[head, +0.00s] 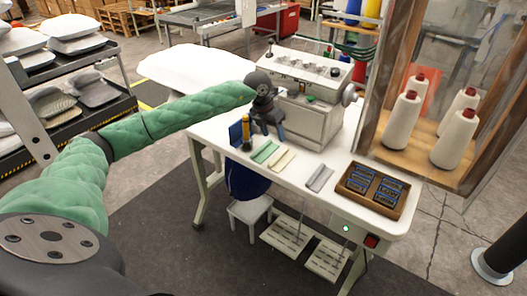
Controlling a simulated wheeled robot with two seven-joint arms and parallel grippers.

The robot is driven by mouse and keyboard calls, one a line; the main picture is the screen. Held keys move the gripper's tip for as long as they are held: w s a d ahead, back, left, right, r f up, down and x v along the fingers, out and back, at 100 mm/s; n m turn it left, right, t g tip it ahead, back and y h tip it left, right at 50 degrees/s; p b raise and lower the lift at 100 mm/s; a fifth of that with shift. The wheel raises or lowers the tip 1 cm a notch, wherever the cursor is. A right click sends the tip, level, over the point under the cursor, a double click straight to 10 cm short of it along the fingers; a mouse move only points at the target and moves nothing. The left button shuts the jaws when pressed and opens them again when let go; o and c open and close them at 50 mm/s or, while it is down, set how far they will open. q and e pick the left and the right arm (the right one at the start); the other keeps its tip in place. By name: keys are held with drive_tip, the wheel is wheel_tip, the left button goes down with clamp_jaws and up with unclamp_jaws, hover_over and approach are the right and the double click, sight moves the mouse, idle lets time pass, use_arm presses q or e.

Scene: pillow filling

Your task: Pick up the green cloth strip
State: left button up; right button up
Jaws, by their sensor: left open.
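The green cloth strip (265,151) lies flat on the white sewing table (225,150), near its front edge. My left gripper (268,134) points down above the table, just behind the green strip in the picture. Its jaws are open and appear empty; I cannot tell the exact height above the table. A cream strip (283,161) lies right beside the green one, and a grey strip (320,179) lies farther right. My right gripper is out of view.
A sewing machine (305,105) stands close behind my left gripper. A wooden tray (354,177) sits at the table's right. White thread cones (402,123) stand on a shelf at the right.

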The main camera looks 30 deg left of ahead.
sight(257, 159)
use_arm(q)
drive_tip(key=shift+s+a+f+n+g+y+p, duration=0.3)
drive_tip(key=shift+s+a+f+g+y, duration=0.25)
drive_tip(key=shift+s+a+f, duration=0.45)
drive_tip(key=shift+s+a+f+n+g+y+p, duration=0.2)
drive_tip(key=shift+s+a+f+g+y+p, duration=0.2)
drive_tip(key=shift+s+a+f+y, duration=0.5)
drive_tip(key=shift+h, duration=0.25)
wheel_tip(257, 159, down, 4)
drive_tip(key=p, duration=0.3)
drive_tip(key=shift+a, duration=0.1)
drive_tip(key=shift+f, duration=0.5)
drive_tip(key=c, duration=0.7)
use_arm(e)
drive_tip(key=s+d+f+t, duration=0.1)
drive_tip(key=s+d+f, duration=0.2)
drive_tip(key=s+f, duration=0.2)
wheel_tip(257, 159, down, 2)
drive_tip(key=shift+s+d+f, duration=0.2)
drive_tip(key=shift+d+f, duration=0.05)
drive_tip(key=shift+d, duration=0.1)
